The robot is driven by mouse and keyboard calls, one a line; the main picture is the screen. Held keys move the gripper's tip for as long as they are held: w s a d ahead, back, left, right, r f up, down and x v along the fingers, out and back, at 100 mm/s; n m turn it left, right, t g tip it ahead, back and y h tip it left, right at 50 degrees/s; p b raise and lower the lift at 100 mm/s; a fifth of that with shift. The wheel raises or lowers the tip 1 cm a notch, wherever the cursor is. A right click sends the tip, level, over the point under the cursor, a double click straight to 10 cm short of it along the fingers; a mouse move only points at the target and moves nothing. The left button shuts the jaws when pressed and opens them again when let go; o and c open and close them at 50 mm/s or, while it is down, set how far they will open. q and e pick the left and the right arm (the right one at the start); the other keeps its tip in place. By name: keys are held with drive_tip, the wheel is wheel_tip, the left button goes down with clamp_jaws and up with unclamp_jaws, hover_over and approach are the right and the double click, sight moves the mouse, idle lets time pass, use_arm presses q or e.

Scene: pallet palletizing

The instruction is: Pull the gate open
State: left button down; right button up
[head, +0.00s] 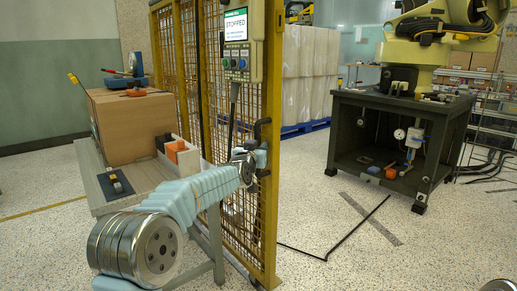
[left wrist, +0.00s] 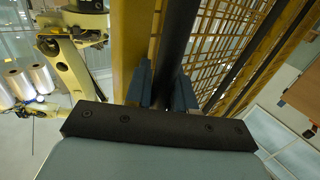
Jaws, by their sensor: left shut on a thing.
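The gate (head: 271,215) is a yellow-framed mesh panel in the middle of the head view. A black upright handle (head: 264,125) is on its right edge post. My left arm reaches in from the lower left, and my left gripper (head: 261,158) is at the handle. In the left wrist view, the blue fingers of my left gripper (left wrist: 164,88) stand on either side of the dark handle bar (left wrist: 176,40), shut on it. The yellow post (left wrist: 130,45) runs beside the bar. The fingers partly hide the handle's lower end in the head view. My right gripper is not in view.
A control panel (head: 235,24) reading "STOPPED" hangs at the gate's top. Behind, a yellow robot arm (head: 440,55) stands on a dark pedestal (head: 345,125). Floor right of the gate is clear.

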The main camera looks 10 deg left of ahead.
use_arm(q)
drive_tip(key=shift+a, duration=0.1)
drive_tip(key=c, duration=1.3)
unclamp_jaws()
drive_tip(key=shift+c, duration=0.2)
drive_tip(key=shift+s, duration=0.15)
drive_tip(key=s, duration=1.3)
drive_tip(key=shift+s+a+b, duration=0.3)
drive_tip(key=shift+a, duration=0.15)
